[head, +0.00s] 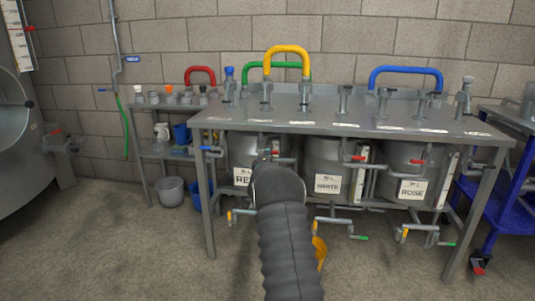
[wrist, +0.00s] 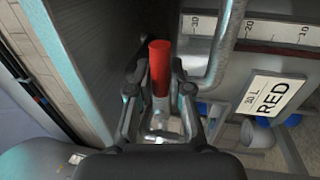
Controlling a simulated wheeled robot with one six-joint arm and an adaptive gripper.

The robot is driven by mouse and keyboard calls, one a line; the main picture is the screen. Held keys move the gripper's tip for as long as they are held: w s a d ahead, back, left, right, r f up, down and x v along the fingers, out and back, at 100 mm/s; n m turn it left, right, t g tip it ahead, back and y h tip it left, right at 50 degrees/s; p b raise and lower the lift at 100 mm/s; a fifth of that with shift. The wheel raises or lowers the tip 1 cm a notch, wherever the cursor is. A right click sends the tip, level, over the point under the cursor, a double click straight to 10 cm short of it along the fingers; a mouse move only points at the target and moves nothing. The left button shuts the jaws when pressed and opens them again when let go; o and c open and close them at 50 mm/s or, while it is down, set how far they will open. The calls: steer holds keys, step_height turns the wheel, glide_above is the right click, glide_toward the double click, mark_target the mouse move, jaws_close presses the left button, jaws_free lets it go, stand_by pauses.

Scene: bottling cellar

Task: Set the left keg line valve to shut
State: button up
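The left keg (head: 243,152), labelled RED, hangs under the steel bench. My arm covers part of it in the head view. Its line valve has a red handle (head: 275,153), seen just past my wrist. In the wrist view the red handle (wrist: 159,66) stands between the two fingers of my gripper (wrist: 158,76). The fingers are apart on either side of it, with narrow gaps showing, so they look open around it. The RED label (wrist: 271,95) and a scale strip (wrist: 262,27) show to the right. The fingertips are hidden by my arm in the head view.
The WHITE keg (head: 322,160) and ROSE keg (head: 402,165) hang to the right, with red-handled valves of their own. A blue-handled lever (head: 210,149) is at the bench's left end. Lower pipes with yellow and green handles stick out near my arm. A blue cart (head: 487,205) stands right.

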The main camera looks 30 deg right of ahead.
steer(key=o, duration=0.3)
steer(key=shift+r, duration=0.15)
steer(key=shift+a, duration=0.1)
steer(key=v, duration=1.2)
